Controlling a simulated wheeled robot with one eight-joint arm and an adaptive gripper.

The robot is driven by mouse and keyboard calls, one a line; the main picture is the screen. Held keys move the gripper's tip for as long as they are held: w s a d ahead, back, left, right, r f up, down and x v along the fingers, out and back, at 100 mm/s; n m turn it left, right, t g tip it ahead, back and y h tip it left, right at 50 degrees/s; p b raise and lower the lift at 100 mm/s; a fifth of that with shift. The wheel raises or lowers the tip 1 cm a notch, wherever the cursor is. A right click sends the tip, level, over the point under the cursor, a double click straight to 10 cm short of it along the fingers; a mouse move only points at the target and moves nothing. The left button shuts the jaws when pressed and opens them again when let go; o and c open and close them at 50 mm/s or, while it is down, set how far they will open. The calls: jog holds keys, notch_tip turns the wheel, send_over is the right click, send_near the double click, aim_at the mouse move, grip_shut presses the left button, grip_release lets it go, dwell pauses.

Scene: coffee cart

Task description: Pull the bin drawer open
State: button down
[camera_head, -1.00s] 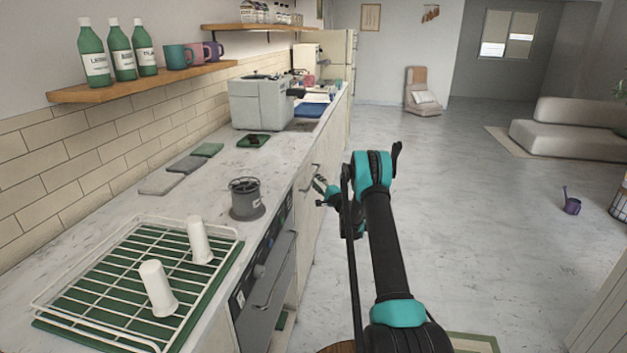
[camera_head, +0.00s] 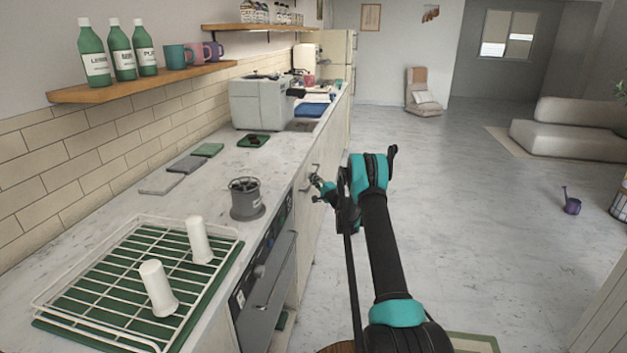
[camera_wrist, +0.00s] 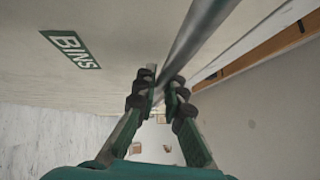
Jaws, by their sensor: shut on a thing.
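The bin drawer front (camera_wrist: 115,25) is a pale panel with a green "BINS" label (camera_wrist: 70,50) in the wrist view. Its handle (camera_wrist: 198,35) is a long grey metal bar standing off the panel. My gripper (camera_wrist: 158,92) has its dark fingers on both sides of the bar and is shut on it. In the head view my gripper (camera_head: 317,186) is at the cabinet front, below the counter edge. The drawer front is seen at a steep angle there, and I cannot tell whether it stands out from the cabinet.
A dark appliance front (camera_head: 268,290) is nearer me.

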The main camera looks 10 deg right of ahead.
jog(key=s+d, duration=0.3)
jog(key=d, duration=0.8)
jog(key=s+d, duration=0.4)
jog(key=d, duration=0.8)
jog(key=s+d, duration=0.4)
jog(key=d, duration=0.8)
jog(key=shift+s, duration=0.25)
jog(key=c, duration=1.6)
grip_release()
jog(key=shift+d, duration=0.1)
jog(key=v, duration=1.2)
